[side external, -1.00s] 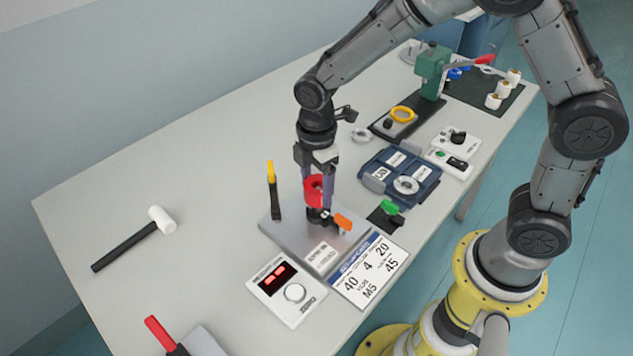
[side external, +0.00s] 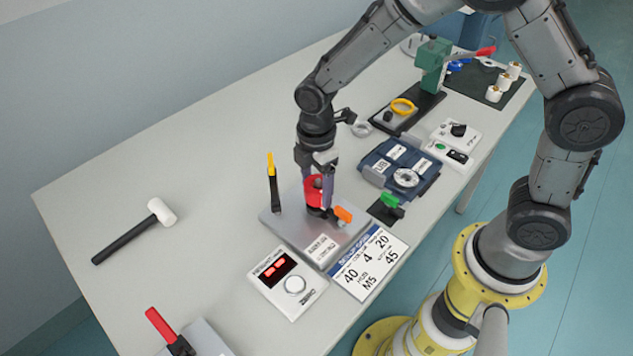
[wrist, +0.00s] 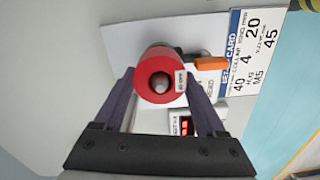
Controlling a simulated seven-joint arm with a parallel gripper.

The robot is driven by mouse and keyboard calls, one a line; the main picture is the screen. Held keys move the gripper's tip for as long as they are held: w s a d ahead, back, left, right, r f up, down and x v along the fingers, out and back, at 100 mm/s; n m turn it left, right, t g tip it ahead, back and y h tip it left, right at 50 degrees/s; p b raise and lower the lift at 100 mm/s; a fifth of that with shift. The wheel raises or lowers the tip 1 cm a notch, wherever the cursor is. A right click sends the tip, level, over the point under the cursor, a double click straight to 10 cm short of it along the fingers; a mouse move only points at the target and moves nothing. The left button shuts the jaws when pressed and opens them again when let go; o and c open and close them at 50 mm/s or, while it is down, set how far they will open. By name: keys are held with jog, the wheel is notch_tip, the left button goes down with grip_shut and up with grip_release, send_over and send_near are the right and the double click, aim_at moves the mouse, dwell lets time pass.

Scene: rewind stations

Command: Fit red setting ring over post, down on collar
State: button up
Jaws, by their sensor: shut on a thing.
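The red setting ring (side external: 312,188) is between the fingers of my gripper (side external: 317,197), which is shut on it over the grey station plate (side external: 283,222). In the wrist view the ring (wrist: 160,58) is seen from above, with a small white label on its side. The rounded grey tip of the post (wrist: 161,86) shows inside its hole, so the ring appears lined up around or just above the post. The collar is hidden under the ring and fingers; I cannot tell whether the ring touches it.
An orange lever (side external: 343,214) sits right beside the post base. A display box (side external: 287,284), a setup card (side external: 368,262) and a blue tray (side external: 400,165) are nearby. A mallet (side external: 135,232) lies on the clear left side.

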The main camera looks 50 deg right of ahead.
jog(key=shift+f, duration=0.85)
jog(key=o, duration=1.4)
notch_tip(320, 180, up, 14)
jog(key=shift+d, duration=0.1)
jog(key=s+d+r+m+t, duration=0.3)
jog(key=s+d+r, duration=0.4)
jog(key=r, duration=0.3)
jog(key=s+d+f+m+t, duration=0.1)
jog(key=s+m, duration=0.5)
jog(key=s+d+f+m+t, duration=0.1)
jog(key=s+d+m, duration=0.1)
jog(key=s+m, duration=0.4)
jog(key=shift+s+f+m+t, duration=0.3)
jog(key=shift+s+f+m, duration=0.05)
jog(key=shift+m, duration=0.05)
